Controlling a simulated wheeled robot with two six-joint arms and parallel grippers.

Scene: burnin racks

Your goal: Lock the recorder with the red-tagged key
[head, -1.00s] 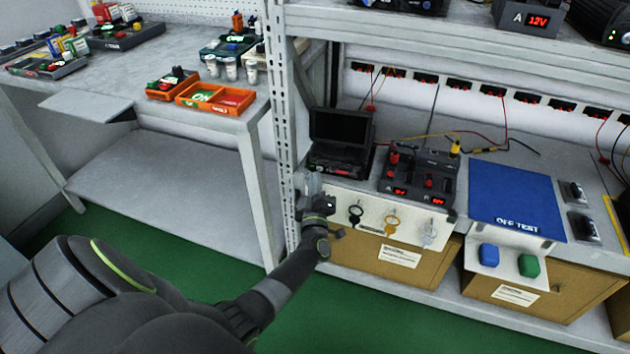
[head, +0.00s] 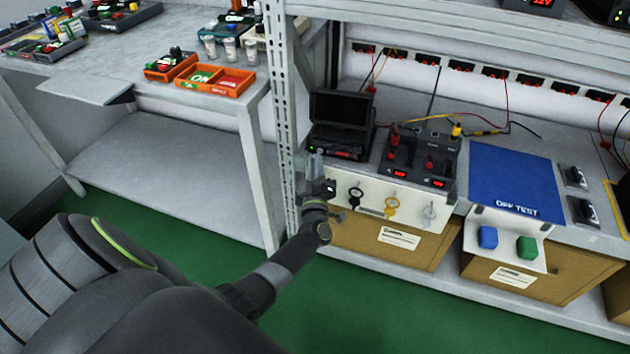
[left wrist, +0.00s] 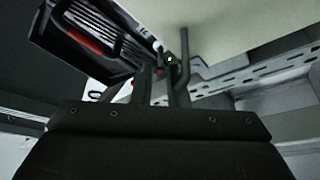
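The recorder (head: 343,125) is a black box with its lid raised, on the bench's left end. In the left wrist view its underside or front (left wrist: 88,42) shows upper left, with a small green light by the fingertips. My left gripper (head: 316,160) points up close to the recorder's front left corner; contact is unclear. In the left wrist view its two fingers (left wrist: 162,82) are fairly close together, with a tiny red spot beside the left finger. I cannot make out a red-tagged key or whether the fingers hold one. My right gripper is out of view.
A black-tagged key (head: 355,197), an orange-tagged key (head: 391,203) and a pale-tagged key (head: 429,213) hang on the white front panel. A power unit (head: 420,158) with wires stands right of the recorder. A perforated rack post (head: 283,130) rises close left of my gripper.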

